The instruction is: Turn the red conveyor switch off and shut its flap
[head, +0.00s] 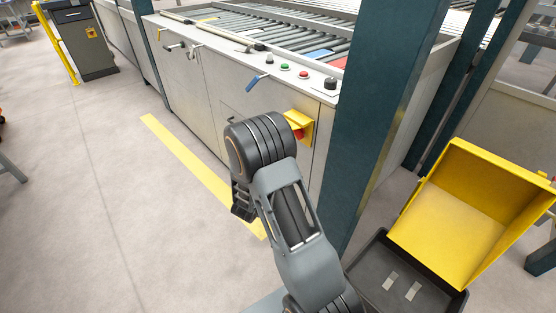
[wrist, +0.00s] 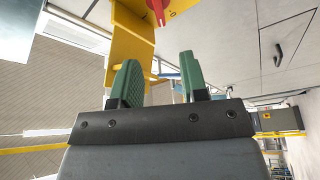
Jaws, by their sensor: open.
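The red conveyor switch (wrist: 157,10) shows at the top edge of the wrist view, on a yellow plate, and is partly cut off. Its turn position cannot be told. Its yellow flap (wrist: 131,38) stands open, out from the plate. In the head view the yellow flap (head: 300,119) sticks out from the grey cabinet front, with a bit of the red switch (head: 298,134) below it. My gripper (wrist: 160,80) has its two green fingers apart with nothing held between them. The fingertips point towards the flap and switch. The head view hides the fingers behind my arm.
The cabinet top carries a green button (head: 285,66), a red button (head: 303,75) and black knobs. A blue-handled lever (head: 257,82) juts from the front. A teal post (head: 368,120) stands just right of the switch. A yellow bin (head: 455,215) stands at the lower right.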

